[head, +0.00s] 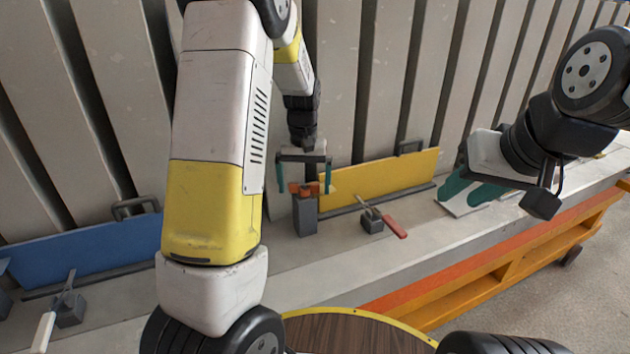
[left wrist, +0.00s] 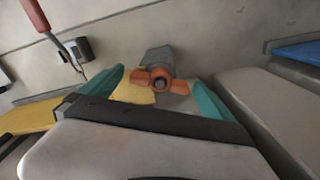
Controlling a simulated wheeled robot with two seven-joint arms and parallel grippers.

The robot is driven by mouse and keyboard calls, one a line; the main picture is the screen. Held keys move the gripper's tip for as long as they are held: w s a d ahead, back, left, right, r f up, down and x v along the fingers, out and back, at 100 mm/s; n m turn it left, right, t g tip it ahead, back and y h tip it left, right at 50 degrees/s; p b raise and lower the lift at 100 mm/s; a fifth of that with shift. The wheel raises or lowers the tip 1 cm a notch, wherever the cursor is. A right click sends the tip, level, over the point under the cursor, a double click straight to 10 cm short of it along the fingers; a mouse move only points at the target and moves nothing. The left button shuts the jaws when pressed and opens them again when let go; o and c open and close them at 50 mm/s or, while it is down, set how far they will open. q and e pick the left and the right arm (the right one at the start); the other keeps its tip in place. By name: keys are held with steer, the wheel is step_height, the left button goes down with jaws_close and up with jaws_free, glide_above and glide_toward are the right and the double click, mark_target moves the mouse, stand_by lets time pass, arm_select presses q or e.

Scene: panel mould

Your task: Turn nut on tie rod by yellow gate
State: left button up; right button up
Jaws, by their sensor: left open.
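The orange winged nut (head: 303,188) sits on top of a grey block (head: 305,217) by the left end of the yellow gate (head: 385,182). My left gripper (head: 304,180) is open above it, its two teal fingers apart on either side of the nut. In the left wrist view the nut (left wrist: 180,97) shows between the fingers, with the dark tie rod end (left wrist: 160,85) at its centre. I see no clear contact between fingers and nut. My right gripper (head: 470,188) is at the right, over the ledge; its teal fingers are partly hidden, so its opening is unclear.
A clamp with a red handle (head: 395,227) stands on the ledge right of the nut. A blue gate (head: 85,248) and another clamp (head: 68,310) are at the left. Ribbed concrete panels (head: 330,70) rise close behind. A round wooden top (head: 345,335) is in front.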

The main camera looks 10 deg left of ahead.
arm_select(q)
steer(key=c, duration=1.6)
steer(key=shift+o, duration=0.2)
steer(key=n, duration=0.3)
steer(key=shift+n, duration=1.9)
steer(key=n, duration=0.3)
